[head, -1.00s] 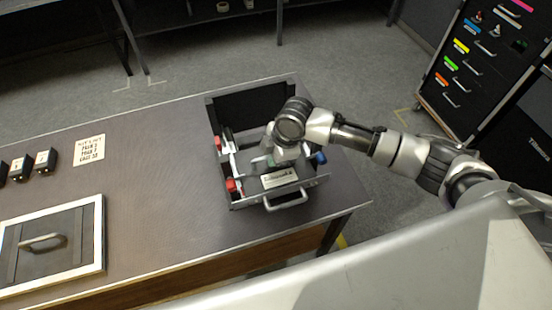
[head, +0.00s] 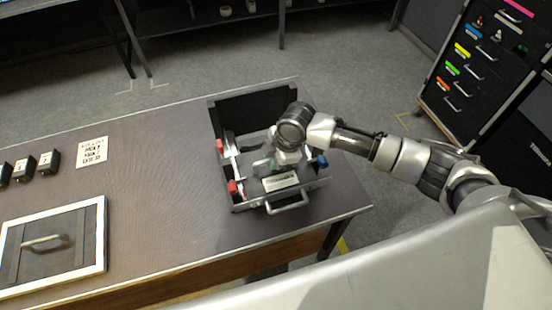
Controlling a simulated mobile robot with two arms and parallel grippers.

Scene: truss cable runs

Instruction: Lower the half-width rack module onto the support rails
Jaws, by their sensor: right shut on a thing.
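An open black case (head: 318,184) stands on the table, its raised back panel at the far side and a grey handle on its near side. My right gripper (head: 272,164) reaches down into the case from above. It is shut on the half-width rack module (head: 281,182), whose pale labelled face shows in the near part of the case. My wrist hides much of the module and the grip. A pale rail (head: 231,152) runs along the left inside of the case. I cannot tell whether the module touches the rails. My left gripper is not in view.
Red knobs (head: 233,187) sit at the case's left side and a blue one (head: 321,160) at its right. A framed panel with a handle (head: 98,240), several small black blocks (head: 47,160) and a note card (head: 92,152) lie left. The table between is clear.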

